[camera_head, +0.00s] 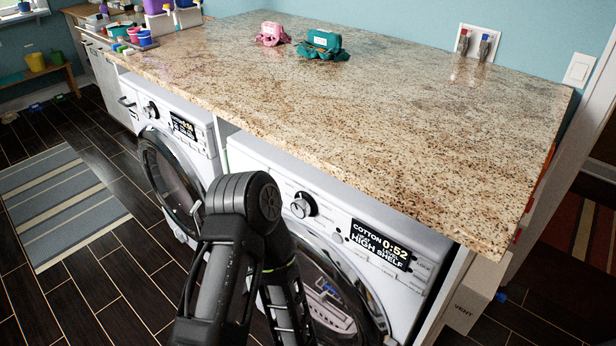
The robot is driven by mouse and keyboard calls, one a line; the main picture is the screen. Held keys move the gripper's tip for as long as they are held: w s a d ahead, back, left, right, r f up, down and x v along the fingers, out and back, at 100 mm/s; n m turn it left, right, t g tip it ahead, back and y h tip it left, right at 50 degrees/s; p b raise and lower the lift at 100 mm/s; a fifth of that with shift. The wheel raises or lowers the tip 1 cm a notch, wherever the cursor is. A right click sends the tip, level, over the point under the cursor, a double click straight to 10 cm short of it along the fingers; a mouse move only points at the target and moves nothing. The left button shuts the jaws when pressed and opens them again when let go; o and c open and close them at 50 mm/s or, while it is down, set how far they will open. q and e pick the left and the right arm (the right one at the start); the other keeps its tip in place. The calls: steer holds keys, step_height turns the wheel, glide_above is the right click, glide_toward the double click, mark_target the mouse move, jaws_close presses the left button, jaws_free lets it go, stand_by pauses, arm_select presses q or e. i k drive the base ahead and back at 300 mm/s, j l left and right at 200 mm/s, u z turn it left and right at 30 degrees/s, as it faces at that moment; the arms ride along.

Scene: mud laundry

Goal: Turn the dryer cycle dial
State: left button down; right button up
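Two white front-loading machines stand side by side under a stone counter. The right machine (258,158) has a round black-and-silver dial (304,205) on its front panel. Its lit display (380,245) reads "COTTON 0:52 HIGH SHELF". The left machine (200,137) has a similar dial (150,110) and a smaller lit display (183,125). Which one is the dryer is not labelled; a part marked "VENT" is beside the right machine. A black arm of mine rises in front of the right machine, left of its dial, and hides part of its door. Neither gripper shows.
The speckled counter (350,110) overhangs the panels. It holds a pink bundle (272,34), a teal bundle (323,45) and, at the far left, several small containers. A striped rug (60,205) lies on the dark floor.

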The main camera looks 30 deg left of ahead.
mark_target(303, 206)
steer(key=u, duration=1)
